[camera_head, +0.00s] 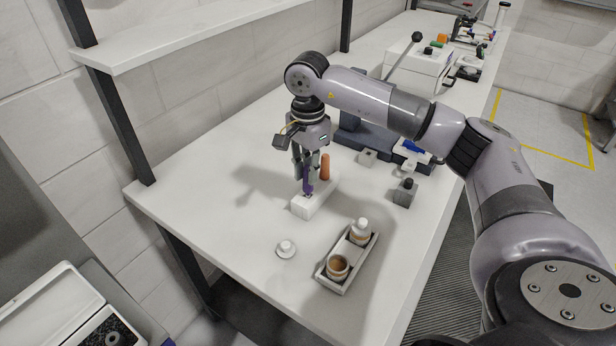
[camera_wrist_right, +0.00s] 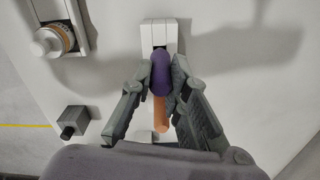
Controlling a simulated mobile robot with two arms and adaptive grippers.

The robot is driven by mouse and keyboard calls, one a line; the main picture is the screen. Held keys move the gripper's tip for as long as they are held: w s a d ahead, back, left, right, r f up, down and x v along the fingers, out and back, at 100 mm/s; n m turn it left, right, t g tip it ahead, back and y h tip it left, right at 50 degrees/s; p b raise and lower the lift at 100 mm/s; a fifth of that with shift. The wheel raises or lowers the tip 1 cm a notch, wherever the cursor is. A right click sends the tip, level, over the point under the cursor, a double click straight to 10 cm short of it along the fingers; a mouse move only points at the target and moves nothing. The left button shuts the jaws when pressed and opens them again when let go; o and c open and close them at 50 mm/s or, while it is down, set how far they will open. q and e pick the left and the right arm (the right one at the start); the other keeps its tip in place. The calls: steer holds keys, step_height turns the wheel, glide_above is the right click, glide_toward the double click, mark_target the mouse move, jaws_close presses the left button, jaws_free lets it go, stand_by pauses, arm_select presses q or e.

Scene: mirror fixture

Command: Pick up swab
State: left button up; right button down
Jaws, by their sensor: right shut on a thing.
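A white block holder (camera_head: 316,204) stands on the bench with a purple-handled piece (camera_head: 308,188) and an orange-handled piece (camera_head: 325,167) upright at it. I take the purple-handled piece to be the swab; its lower end is hidden. My right gripper (camera_head: 307,176) points down over the holder and is shut on the purple handle. In the right wrist view the purple handle (camera_wrist_right: 160,72) lies between the fingertips (camera_wrist_right: 155,82) of my right gripper, with the orange handle (camera_wrist_right: 160,112) just beyond it. The white holder (camera_wrist_right: 158,34) also shows there. My left gripper is not in view.
A tray (camera_head: 345,268) with a small bottle (camera_head: 361,231) and a brown-filled cup (camera_head: 337,266) stands in front. A white cap (camera_head: 286,249) lies left of it. A white shelf (camera_head: 180,35) overhangs the bench's back left.

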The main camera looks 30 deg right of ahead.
step_height(320, 180, up, 9)
steer(key=shift+f+b, duration=0.15)
steer(key=shift+b, duration=0.35)
step_height(320, 180, up, 10)
steer(key=p, duration=0.2)
steer(key=shift+f, duration=0.2)
